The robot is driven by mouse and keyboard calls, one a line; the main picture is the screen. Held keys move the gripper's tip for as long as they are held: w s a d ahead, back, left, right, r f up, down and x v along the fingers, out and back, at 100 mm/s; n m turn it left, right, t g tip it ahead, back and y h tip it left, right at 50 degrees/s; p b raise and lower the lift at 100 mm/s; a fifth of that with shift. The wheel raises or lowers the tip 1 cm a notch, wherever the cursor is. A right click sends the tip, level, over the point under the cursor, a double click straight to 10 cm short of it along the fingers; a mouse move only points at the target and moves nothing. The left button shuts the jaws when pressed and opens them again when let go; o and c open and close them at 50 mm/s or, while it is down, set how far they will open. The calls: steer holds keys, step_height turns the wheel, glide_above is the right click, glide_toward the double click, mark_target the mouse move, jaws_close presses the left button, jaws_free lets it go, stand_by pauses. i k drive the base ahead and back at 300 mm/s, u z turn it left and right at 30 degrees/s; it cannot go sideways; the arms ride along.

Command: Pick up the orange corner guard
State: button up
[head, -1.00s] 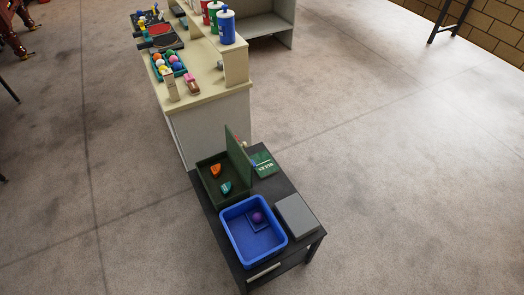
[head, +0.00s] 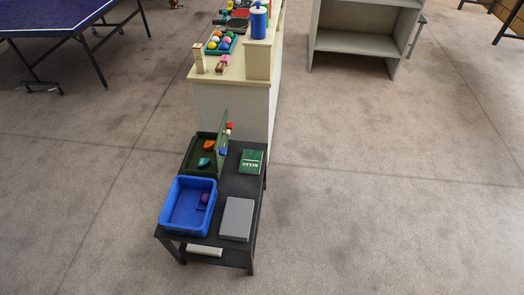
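The orange corner guard (head: 209,145) lies inside a dark green open box (head: 187,160) on a low black table, in the head view. A teal piece of similar shape (head: 204,162) lies in the same box, nearer to me. The box's lid or divider (head: 222,133) stands upright along its right side. My gripper is not in view.
A blue bin (head: 175,217) with a purple ball stands at the table's (head: 226,187) near left, beside a grey flat box (head: 237,219) and a green rules book (head: 251,161). A cream counter (head: 225,75) adjoins behind. Floor (head: 370,220) to the right is clear.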

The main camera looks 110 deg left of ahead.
mark_target(209, 145)
steer(key=i, duration=1.1)
steer(key=u, duration=0.45)
steer(key=k, duration=0.1)
steer(key=u, duration=3.8)
steer(key=i, duration=1.65)
steer(key=u, duration=0.1)
